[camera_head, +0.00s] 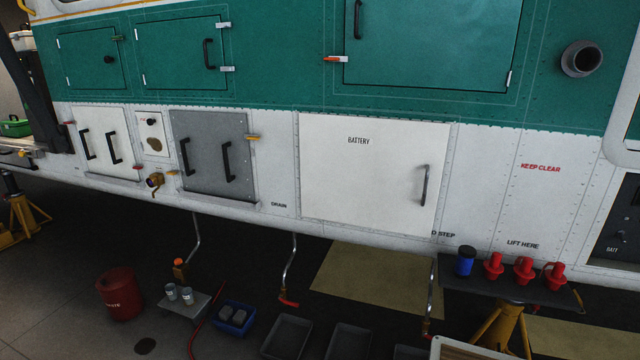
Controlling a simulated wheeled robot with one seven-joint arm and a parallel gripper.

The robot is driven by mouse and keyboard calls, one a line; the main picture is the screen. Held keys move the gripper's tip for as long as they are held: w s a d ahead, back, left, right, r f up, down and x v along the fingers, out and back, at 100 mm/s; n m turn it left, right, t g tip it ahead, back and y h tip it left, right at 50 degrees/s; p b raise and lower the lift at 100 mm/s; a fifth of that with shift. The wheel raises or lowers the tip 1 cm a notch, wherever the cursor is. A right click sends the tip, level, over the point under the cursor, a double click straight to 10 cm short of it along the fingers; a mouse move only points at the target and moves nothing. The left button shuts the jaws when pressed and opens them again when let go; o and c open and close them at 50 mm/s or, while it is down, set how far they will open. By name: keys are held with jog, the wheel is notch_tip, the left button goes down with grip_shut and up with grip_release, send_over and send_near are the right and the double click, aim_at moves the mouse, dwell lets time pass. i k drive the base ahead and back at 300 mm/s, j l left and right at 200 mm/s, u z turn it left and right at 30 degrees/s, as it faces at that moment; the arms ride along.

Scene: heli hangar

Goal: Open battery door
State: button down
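The battery door (360,185) is a large white panel marked "BATTERY" on the white lower side of the helicopter, right of the middle in the head view. It looks shut, flush with the panels around it. Its dark upright handle (425,185) is near the door's right edge. My gripper is not in view, so its state does not show.
A dark shelf (465,281) with a blue can and several red plugs stands below right of the door, on a yellow stand. Grey trays (287,336), a blue bin (234,317) and a red bucket (119,294) are on the floor. Bent pipes (290,272) hang under the fuselage.

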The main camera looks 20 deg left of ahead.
aim_at(385, 174)
jog(key=u, duration=0.95)
jog(key=i+l+u, duration=0.2)
jog(key=l+u, duration=0.15)
jog(key=l, duration=0.2)
jog(key=i, duration=0.05)
